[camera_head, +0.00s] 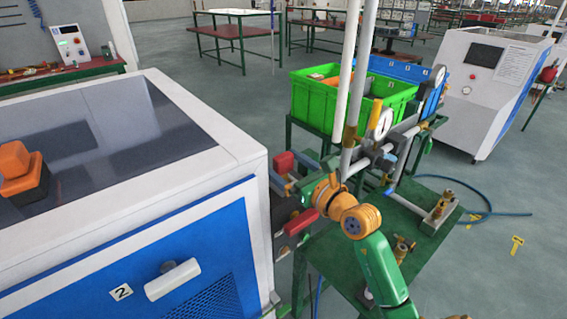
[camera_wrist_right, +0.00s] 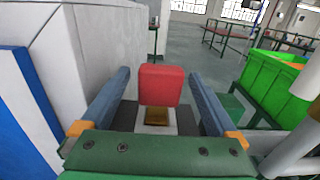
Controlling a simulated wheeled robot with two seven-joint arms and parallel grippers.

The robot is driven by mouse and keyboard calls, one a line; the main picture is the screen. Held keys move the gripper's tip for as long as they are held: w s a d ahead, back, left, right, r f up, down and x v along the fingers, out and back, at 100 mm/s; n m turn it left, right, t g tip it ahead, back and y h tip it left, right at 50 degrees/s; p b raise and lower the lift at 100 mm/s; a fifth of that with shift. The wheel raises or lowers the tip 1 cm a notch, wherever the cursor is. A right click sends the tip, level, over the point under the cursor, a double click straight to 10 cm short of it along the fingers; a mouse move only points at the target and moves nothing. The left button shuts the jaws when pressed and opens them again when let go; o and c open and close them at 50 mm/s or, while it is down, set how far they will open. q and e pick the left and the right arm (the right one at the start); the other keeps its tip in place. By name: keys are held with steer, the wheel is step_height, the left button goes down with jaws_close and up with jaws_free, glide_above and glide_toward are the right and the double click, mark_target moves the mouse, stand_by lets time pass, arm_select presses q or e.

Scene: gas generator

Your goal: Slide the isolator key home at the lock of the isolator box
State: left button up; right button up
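My right gripper (camera_head: 285,166) reaches in beside the white and blue cabinet, its two blue-grey fingers spread. A red block (camera_wrist_right: 161,85), which looks like the head of the isolator key, stands between the fingers in the right wrist view, with a gap on each side. It also shows in the head view (camera_head: 284,161). Below it a brass piece (camera_wrist_right: 157,116), perhaps the lock, sits on a pale plate with dark grey surfaces beside it. How far the key is in cannot be told. A second red part (camera_head: 302,222) shows near my wrist. My left gripper is not seen.
The white cabinet (camera_head: 225,140) stands close at the left of the gripper. A green crate (camera_head: 340,100), pipes and a gauge (camera_head: 384,123) stand close at the right. A green bench (camera_head: 400,225) with brass fittings lies below my arm. Open floor lies beyond.

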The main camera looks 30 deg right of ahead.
steer(key=s+b, duration=0.2)
steer(key=s, duration=0.5)
steer(key=shift+d, duration=0.3)
